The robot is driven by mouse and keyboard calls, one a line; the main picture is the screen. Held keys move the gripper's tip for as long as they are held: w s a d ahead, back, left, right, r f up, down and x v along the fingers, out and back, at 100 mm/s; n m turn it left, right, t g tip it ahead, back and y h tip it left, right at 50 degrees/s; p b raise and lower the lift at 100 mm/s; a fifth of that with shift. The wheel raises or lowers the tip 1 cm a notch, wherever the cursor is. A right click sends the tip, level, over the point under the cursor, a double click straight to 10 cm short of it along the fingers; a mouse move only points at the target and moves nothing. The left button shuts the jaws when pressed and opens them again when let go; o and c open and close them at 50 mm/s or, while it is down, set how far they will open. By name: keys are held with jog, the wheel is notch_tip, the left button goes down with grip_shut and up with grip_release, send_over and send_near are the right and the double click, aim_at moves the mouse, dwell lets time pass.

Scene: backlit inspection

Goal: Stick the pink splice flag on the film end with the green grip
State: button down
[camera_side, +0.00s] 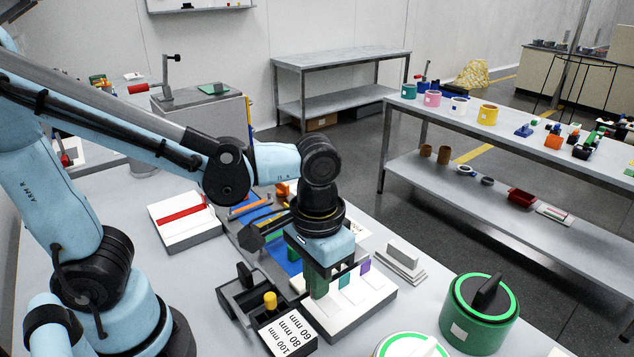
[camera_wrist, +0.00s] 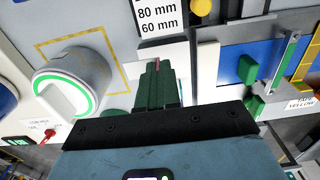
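My gripper (camera_side: 318,290) points down at the white flag block (camera_side: 352,308) in the side view, its dark green fingers close together. In the wrist view, the fingers (camera_wrist: 157,80) have a thin pink sliver at their tips, which looks like the edge of the pink splice flag (camera_wrist: 156,64). The rest of that flag is hidden. A green flag (camera_side: 344,281) and a purple flag (camera_side: 365,267) stand on the block to the right of the fingers. Blue film (camera_wrist: 262,57) with a green grip (camera_wrist: 247,68) lies beyond the block, partly hidden by my gripper in the side view.
A black gauge fixture with a yellow knob (camera_side: 270,299) stands left of the block. A white box with a red strip (camera_side: 184,217) and stacked pale plates (camera_side: 400,262) lie behind.

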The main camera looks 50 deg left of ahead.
jog(key=s+d+r, duration=0.5)
jog(key=s, duration=0.1)
jog(key=w+a+f+n, duration=0.1)
jog(key=w+a+n, duration=0.7)
jog(key=a, duration=0.4)
jog(key=s+a+f+n, duration=0.1)
jog(key=a+n, duration=0.9)
jog(key=a, duration=0.5)
jog(key=shift+s+a+f, duration=0.2)
jog(key=shift+a+f, duration=0.05)
jog(key=shift+f, duration=0.15)
jog(key=shift+f, duration=2.9)
jog(key=shift+f, duration=0.25)
jog(key=shift+f, duration=0.35)
jog(key=shift+f, duration=0.6)
